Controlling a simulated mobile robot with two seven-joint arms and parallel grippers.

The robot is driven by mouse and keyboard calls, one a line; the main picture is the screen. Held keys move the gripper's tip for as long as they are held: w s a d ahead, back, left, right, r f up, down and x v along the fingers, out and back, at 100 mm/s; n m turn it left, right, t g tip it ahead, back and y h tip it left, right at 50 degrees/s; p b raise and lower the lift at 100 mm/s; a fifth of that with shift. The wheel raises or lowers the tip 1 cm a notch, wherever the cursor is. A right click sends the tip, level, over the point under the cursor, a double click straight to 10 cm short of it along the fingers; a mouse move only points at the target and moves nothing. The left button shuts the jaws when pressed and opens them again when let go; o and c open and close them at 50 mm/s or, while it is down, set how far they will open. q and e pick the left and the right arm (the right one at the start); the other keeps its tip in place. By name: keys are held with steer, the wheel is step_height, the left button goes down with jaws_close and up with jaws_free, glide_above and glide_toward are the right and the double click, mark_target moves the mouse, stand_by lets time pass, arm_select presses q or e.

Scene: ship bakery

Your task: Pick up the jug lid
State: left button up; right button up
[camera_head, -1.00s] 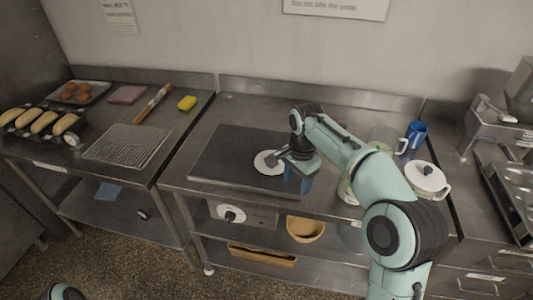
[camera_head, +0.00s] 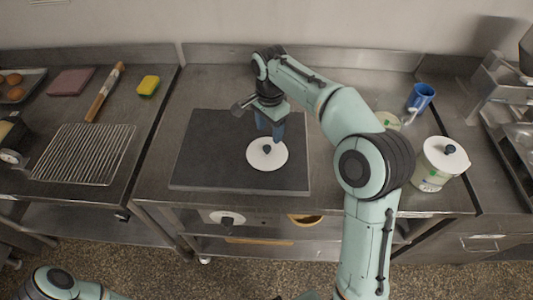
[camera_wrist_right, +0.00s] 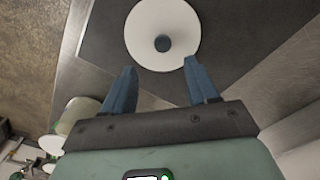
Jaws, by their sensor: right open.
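The jug lid (camera_head: 266,161) is a flat white disc with a dark blue knob in its middle. It lies on the dark board (camera_head: 215,165) on the steel table. In the right wrist view the lid (camera_wrist_right: 150,20) is at the top centre, beyond the fingertips. My right gripper (camera_head: 270,132) points down just behind the lid's knob, with its blue fingers (camera_wrist_right: 160,80) apart and nothing between them. Part of my left arm shows at the lower left; its gripper is out of view.
Another glass vessel (camera_head: 388,119) is partly hidden behind my right arm. A wire rack (camera_head: 85,153), rolling pin (camera_head: 106,92) and yellow sponge (camera_head: 148,85) lie left. The board is otherwise clear.

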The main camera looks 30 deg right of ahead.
mark_target(267, 147)
steer(key=f, duration=0.3)
steer(key=shift+w, duration=0.2)
steer(key=f, duration=0.3)
steer(key=f+b, duration=0.1)
steer(key=f, duration=0.1)
steer(key=shift+a, duration=0.25)
steer(key=shift+r, duration=0.1)
jaws_close()
